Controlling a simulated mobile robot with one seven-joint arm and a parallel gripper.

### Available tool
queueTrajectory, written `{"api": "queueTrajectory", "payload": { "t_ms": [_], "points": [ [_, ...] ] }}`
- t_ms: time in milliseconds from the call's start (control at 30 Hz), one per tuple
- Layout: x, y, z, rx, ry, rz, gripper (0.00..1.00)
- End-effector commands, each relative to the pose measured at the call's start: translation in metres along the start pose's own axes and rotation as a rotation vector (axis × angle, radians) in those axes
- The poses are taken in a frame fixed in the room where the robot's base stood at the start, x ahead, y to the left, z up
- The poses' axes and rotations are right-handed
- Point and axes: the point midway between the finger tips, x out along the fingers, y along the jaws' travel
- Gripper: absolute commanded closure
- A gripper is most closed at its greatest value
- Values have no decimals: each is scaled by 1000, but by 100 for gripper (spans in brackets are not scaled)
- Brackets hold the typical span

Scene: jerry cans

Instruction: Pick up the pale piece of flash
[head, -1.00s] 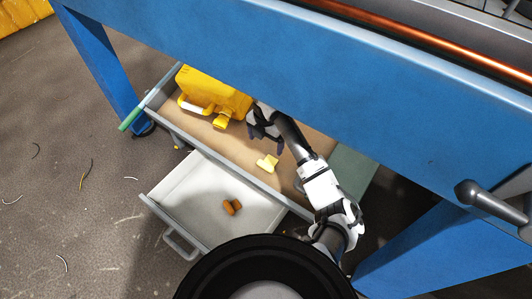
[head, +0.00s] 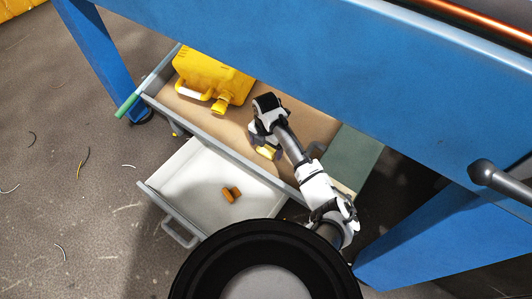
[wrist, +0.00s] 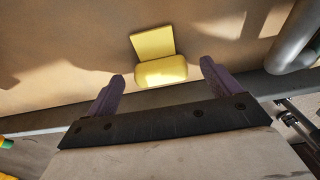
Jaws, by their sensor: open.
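The pale yellow piece of flash (wrist: 160,70) lies on the tan surface of the tray under the blue frame. It has a flat tab and a thicker rounded end nearer my gripper. In the head view the piece of flash (head: 265,153) is partly covered by my gripper (head: 262,143). In the wrist view my gripper (wrist: 163,88) is open, with its two dark fingers apart. The rounded end sits just beyond and between the fingertips, and neither finger appears to touch it.
A yellow jerry can (head: 212,76) lies on the tray at the left. A grey rail (head: 215,146) runs along the tray's front edge. Below it, a pale open drawer (head: 202,178) holds a brown piece (head: 231,194). The blue frame (head: 300,60) hangs over the tray.

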Motion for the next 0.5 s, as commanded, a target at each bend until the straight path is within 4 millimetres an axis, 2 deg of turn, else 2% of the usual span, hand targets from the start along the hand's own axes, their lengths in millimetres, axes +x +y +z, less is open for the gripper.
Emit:
{"api": "queueTrajectory", "payload": {
  "t_ms": [33,100,333,500],
  "points": [
    [11,0,0,0,2,-2,11],
    [17,0,0,0,1,-1,11],
    [18,0,0,0,0,0,11],
    [18,0,0,0,0,0,33]
  ]
}}
